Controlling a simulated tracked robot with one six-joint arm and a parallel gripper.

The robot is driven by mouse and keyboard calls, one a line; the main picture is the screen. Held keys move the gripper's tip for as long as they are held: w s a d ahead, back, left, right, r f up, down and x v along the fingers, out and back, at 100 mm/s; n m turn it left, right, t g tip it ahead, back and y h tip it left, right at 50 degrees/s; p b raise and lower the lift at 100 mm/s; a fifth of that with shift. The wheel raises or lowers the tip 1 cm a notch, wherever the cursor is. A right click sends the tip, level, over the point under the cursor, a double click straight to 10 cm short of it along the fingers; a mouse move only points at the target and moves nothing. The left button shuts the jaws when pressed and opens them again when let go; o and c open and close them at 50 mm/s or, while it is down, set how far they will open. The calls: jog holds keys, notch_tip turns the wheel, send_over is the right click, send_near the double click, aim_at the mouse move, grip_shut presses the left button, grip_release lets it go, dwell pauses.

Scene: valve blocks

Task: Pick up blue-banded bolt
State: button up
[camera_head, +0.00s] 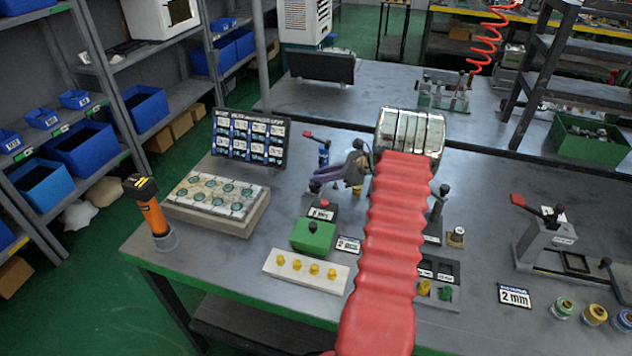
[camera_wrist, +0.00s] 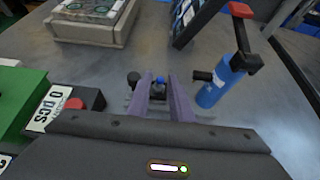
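In the wrist view a small dark bolt with a blue band (camera_wrist: 159,83) shows between the tips of my two purple fingers. My gripper (camera_wrist: 160,90) is open, with a finger on each side of the bolt and a narrow gap. I cannot tell whether either finger touches it. In the head view my gripper (camera_head: 334,177) reaches low over the bench, left of my red-sleeved arm. The bolt cannot be made out there. Its lower part is hidden in the wrist view.
A blue cylinder with a red handle (camera_wrist: 222,82) stands close right of my fingers. A green block (camera_head: 313,236) and a red-buttoned box (camera_head: 322,211) stand nearby. A white strip with yellow knobs (camera_head: 305,271) lies in front.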

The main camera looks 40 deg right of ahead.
grip_shut()
jog(key=shift+r, duration=0.15)
notch_tip(320, 180, up, 10)
dwell(0.6)
dwell(0.4)
